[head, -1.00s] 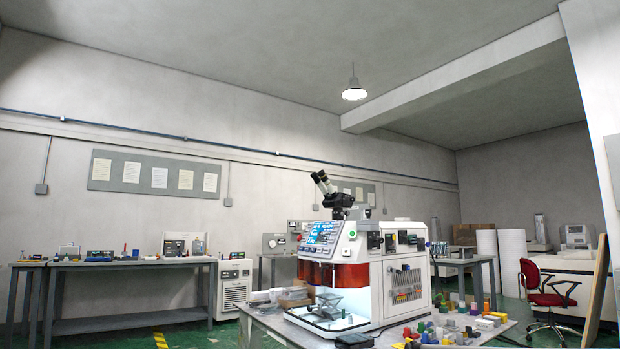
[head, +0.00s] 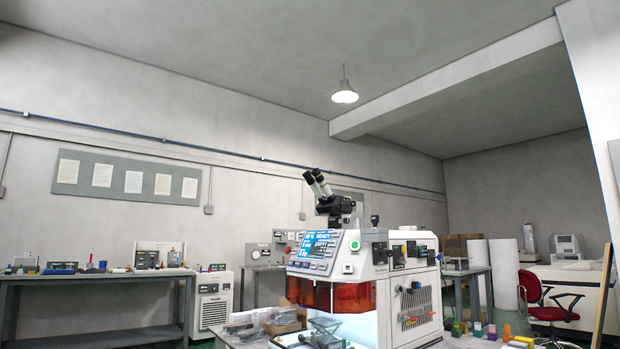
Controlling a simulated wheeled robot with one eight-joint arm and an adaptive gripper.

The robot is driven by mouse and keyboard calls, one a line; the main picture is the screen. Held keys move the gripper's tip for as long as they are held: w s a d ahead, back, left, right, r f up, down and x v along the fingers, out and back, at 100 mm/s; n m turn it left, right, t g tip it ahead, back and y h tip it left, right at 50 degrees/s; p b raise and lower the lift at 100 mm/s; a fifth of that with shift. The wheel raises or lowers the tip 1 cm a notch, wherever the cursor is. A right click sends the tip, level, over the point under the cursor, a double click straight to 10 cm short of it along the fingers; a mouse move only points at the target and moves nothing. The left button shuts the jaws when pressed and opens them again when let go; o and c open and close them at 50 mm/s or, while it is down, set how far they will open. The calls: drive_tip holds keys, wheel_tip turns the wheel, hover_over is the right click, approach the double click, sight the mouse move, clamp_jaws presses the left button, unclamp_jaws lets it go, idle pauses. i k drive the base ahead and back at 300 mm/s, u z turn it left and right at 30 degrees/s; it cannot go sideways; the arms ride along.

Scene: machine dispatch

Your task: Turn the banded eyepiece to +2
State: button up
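A white machine (head: 410,289) with a blue-lit display (head: 322,243) and an orange-red window (head: 338,295) stands on a table in the lower middle of the head view. On its top is a black binocular head (head: 336,206) with two pale eyepieces, a left one (head: 312,185) and a right one (head: 322,182), tilted up to the left. Both have dark ends. They are too small to tell which one is banded or to read any scale. My gripper is not in view.
Small coloured blocks (head: 491,331) lie on the table right of the machine. Grey parts and a brown box (head: 284,320) lie at its left. A workbench (head: 95,276) stands along the left wall. A red chair (head: 545,300) stands at the right.

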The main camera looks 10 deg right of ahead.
sight(319, 177)
drive_tip(key=k, duration=0.5)
drive_tip(key=u, duration=1.1)
drive_tip(key=i, duration=0.65)
drive_tip(key=z, duration=0.25)
